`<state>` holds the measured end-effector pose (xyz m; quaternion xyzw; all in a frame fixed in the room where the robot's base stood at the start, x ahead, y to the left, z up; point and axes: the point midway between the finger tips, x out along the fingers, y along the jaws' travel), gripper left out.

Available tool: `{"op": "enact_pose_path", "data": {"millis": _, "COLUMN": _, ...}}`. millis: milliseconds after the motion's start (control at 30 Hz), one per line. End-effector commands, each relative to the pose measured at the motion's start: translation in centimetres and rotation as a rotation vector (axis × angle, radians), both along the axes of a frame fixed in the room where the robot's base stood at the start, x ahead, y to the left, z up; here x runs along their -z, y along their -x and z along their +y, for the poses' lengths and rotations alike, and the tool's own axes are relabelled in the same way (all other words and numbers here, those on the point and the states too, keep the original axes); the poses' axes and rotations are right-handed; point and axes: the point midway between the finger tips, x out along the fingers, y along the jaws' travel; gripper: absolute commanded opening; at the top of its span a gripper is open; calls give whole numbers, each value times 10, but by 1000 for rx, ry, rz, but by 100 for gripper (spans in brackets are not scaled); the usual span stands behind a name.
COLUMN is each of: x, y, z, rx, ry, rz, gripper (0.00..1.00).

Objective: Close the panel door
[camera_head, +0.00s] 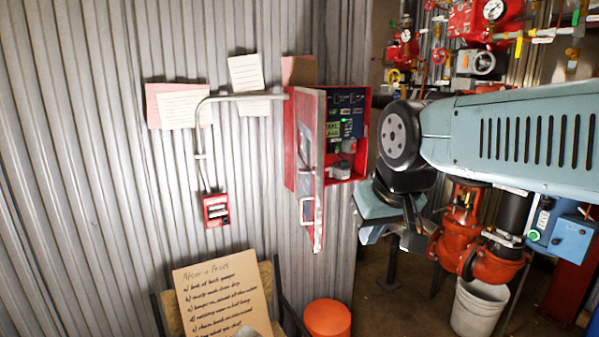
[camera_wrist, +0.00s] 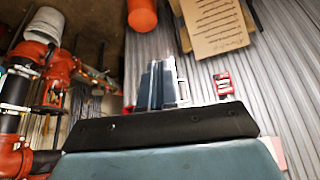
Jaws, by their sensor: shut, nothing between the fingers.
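The red panel box (camera_head: 362,110) is mounted on the corrugated wall, with circuit boards and a small green light visible inside. Its door (camera_head: 305,150) stands open, hinged at the left and swung out toward the camera, so it appears almost edge-on. A pale handle shows low on the door. My gripper (camera_head: 369,235) is right of the door and below the box, apart from the door in the head view. In the wrist view my gripper (camera_wrist: 155,84) is shut and empty, close beside the door's edge (camera_wrist: 183,80); contact cannot be told there.
Red valves and pipes (camera_head: 462,225) crowd the right side, with a white bucket (camera_head: 480,305) below. A red call point (camera_head: 216,210) and conduit are on the wall at left. An orange stool (camera_head: 327,318) and a chair with a cardboard sign (camera_head: 225,300) stand below.

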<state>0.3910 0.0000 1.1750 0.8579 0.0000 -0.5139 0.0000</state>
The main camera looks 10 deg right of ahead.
Motion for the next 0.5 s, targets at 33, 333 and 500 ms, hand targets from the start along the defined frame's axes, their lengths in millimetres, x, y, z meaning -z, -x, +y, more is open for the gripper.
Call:
{"op": "enact_pose_path", "data": {"millis": 33, "x": -1, "y": -1, "z": 0, "rx": 0, "ry": 1, "rz": 2, "gripper": 0}}
{"op": "enact_pose_path", "data": {"millis": 333, "x": -23, "y": -38, "z": 12, "rx": 37, "ry": 80, "rz": 87, "gripper": 0}}
{"op": "enact_pose_path", "data": {"millis": 500, "x": -41, "y": -74, "z": 27, "rx": 84, "ry": 164, "rz": 137, "gripper": 0}}
